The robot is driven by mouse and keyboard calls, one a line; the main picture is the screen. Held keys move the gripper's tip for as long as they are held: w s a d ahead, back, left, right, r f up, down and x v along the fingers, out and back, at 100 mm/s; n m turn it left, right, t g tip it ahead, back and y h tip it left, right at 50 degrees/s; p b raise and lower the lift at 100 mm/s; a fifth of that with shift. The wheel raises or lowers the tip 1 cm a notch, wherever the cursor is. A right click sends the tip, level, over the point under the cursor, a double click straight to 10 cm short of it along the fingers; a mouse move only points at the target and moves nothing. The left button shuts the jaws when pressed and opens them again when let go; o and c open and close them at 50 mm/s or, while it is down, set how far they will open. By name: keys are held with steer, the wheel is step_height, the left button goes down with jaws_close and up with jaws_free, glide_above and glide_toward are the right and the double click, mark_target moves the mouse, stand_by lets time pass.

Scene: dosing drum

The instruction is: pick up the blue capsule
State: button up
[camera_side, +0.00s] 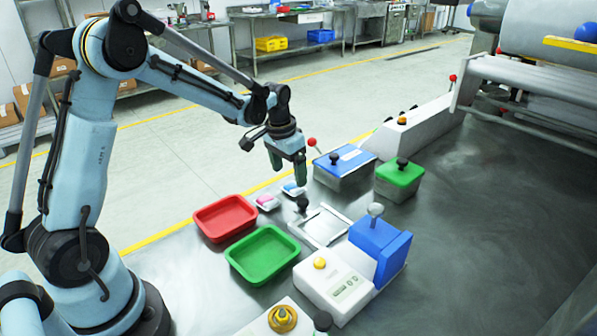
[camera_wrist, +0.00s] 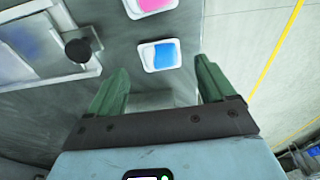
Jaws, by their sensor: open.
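The blue capsule (camera_wrist: 158,55) shows as a blue and pale blue shape in a small white dish in the wrist view, just beyond and between my fingertips. It also shows in the side view (camera_side: 293,189), on the table below my gripper. My gripper (camera_side: 289,176) points down with green fingers, above the table near the dish. In the wrist view my gripper (camera_wrist: 158,82) has its fingers wide apart with nothing between them. The exact height above the capsule is hard to tell.
A pink capsule (camera_side: 266,202) lies in a similar dish beside it. A red tray (camera_side: 225,218) and a green tray (camera_side: 264,256) stand nearer the camera. A blue-lidded box (camera_side: 345,161) with a red-knobbed lever (camera_side: 312,142) stands right of my gripper. A black-knobbed metal frame (camera_side: 320,226) lies close by.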

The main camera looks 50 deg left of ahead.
mark_target(293, 186)
steer(key=shift+w+f, duration=0.2)
steer(key=shift+f, duration=0.55)
steer(key=shift+w+f, duration=0.2)
steer(key=shift+f, duration=0.5)
steer(key=shift+w+f, duration=0.2)
steer(key=shift+f, duration=0.55)
steer(key=c, duration=1.1)
steer(key=shift+r, duration=0.1)
